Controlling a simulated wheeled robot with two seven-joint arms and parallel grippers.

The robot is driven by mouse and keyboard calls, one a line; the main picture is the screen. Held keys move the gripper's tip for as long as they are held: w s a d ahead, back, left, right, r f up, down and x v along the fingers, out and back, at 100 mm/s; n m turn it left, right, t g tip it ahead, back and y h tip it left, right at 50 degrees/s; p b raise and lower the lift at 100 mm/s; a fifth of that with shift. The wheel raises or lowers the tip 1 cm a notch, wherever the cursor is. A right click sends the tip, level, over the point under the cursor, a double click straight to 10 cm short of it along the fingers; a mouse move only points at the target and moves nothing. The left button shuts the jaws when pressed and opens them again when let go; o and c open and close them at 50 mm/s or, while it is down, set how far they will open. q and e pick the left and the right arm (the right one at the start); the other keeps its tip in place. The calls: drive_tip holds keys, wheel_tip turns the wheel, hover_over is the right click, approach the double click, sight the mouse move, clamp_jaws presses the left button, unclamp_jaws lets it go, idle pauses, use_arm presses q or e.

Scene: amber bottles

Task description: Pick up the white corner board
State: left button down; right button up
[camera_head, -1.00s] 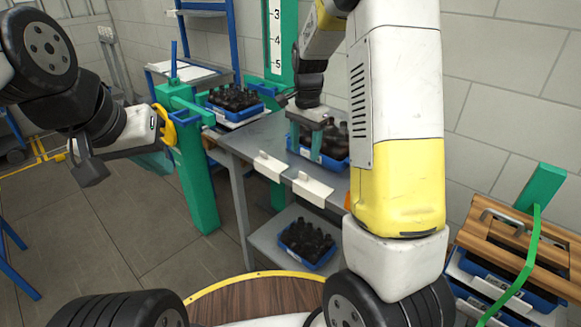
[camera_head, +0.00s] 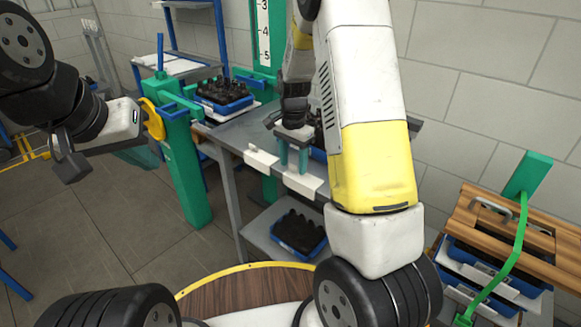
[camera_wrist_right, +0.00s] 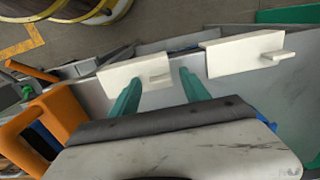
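Two white corner boards lie along the near edge of the grey table. In the head view one is further left (camera_head: 262,160) and the other nearer right (camera_head: 303,184). The wrist view is turned round: the nearer-right board (camera_wrist_right: 118,76) shows at left, the other (camera_wrist_right: 240,55) at right. My right gripper (camera_head: 294,160) has two green fingers, apart and empty, just behind the nearer-right board. In the wrist view its fingertips (camera_wrist_right: 158,80) flank that board's small tab; contact is unclear. My left gripper (camera_head: 128,118) is by a yellow handwheel; its fingers are not clear.
Blue crates of dark bottles stand on the table (camera_head: 224,92) and on its lower shelf (camera_head: 300,232). A wooden slatted rack (camera_head: 510,235) stands at right. A green post (camera_head: 185,165) stands left of the table.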

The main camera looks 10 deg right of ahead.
clamp_jaws()
